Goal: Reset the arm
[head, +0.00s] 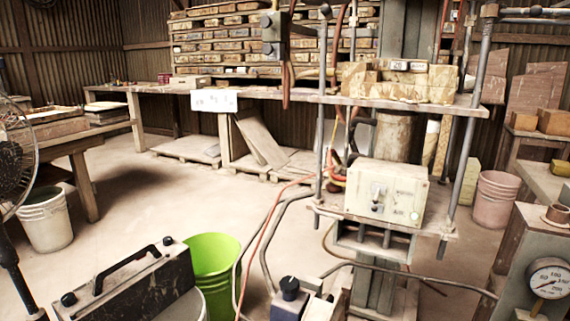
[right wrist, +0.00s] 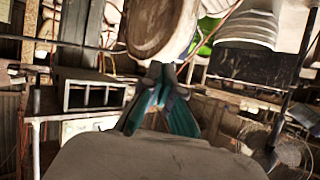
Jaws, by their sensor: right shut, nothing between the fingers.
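My right gripper (right wrist: 161,74) shows in the right wrist view, its two teal fingers drawn together at the tips with nothing between them. The wrist view is tilted, and the gripper appears clear of the things behind it. Neither gripper shows in the head view, and my left gripper is in no view. The tile press (head: 330,208) stands right of centre in the head view, with a cream control box (head: 385,193) on its lower shelf.
A green bucket (head: 212,257) stands beside a dark case with a handle (head: 135,285) in the foreground. A pressure gauge (head: 548,282) is at the lower right. A fan (head: 12,160) stands at the left edge. Hoses cross low before the press. Floor left of centre is clear.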

